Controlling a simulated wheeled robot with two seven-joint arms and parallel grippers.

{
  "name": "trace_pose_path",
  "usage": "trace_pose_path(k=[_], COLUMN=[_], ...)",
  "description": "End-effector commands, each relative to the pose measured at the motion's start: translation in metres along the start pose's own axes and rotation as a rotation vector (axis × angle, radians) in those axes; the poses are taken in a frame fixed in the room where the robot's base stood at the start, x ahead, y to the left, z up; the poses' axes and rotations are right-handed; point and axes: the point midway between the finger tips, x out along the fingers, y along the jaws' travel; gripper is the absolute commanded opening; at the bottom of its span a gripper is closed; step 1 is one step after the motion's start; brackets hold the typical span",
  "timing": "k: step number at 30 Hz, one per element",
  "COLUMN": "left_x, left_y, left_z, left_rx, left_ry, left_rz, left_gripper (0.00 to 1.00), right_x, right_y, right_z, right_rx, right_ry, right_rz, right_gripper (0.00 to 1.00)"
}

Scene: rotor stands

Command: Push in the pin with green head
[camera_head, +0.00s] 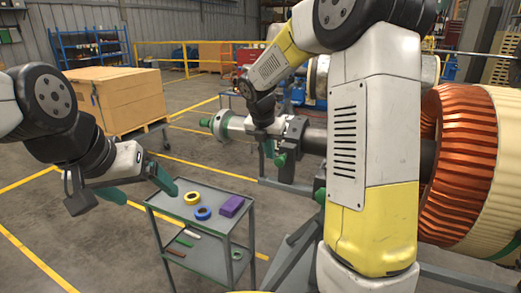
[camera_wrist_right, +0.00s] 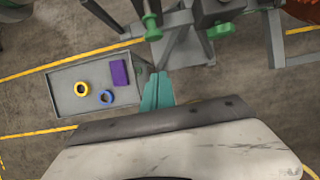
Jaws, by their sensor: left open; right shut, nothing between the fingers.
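A pin with a green head (camera_wrist_right: 152,30) shows near the top of the right wrist view, on the dark stand. A second green knob (camera_wrist_right: 221,30) sits to its right. In the head view a green head (camera_head: 280,159) shows below the shaft; which of the two it is, I cannot tell. My right gripper (camera_wrist_right: 157,78) is shut and empty, its green fingers pointing toward the stand, apart from the pin in the picture. In the head view my right gripper (camera_head: 268,146) is by the stand, its fingers hard to make out. My left gripper (camera_head: 138,187) is open and empty, left of the cart.
A grey cart (camera_head: 226,248) holds a yellow ring (camera_head: 192,198), a blue ring (camera_head: 203,213) and a purple box (camera_head: 231,206). A large orange rotor (camera_head: 465,150) stands at the right. My right arm covers much of the stand. A wooden crate (camera_head: 120,100) is behind left.

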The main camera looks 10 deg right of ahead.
Motion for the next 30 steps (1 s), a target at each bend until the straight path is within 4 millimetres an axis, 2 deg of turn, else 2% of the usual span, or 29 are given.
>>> trace_pose_path(k=[6, 11, 13, 18, 30], left_x=[0.000, 0.000, 0.000, 0.000, 0.000], left_y=[0.000, 0.000, 0.000, 0.000, 0.000], left_z=[0.000, 0.000, 0.000, 0.000, 0.000], left_rx=[0.000, 0.000, 0.000, 0.000, 0.000], left_ry=[0.000, 0.000, 0.000, 0.000, 0.000], left_rz=[0.000, 0.000, 0.000, 0.000, 0.000], left_gripper=[0.86, 0.86, 0.86, 0.86, 0.86], right_x=[0.050, 0.080, 0.082, 0.088, 0.090], right_y=[-0.001, -0.001, -0.001, -0.001, -0.001], right_z=[-0.002, 0.001, 0.015, 0.032, 0.037], right_rx=[0.001, 0.002, 0.006, 0.005, 0.003], right_ry=[0.005, 0.003, 0.000, 0.001, 0.001], right_rz=[-0.005, -0.004, -0.002, -0.001, -0.001], right_gripper=[0.00, 0.00, 0.00, 0.00, 0.00])
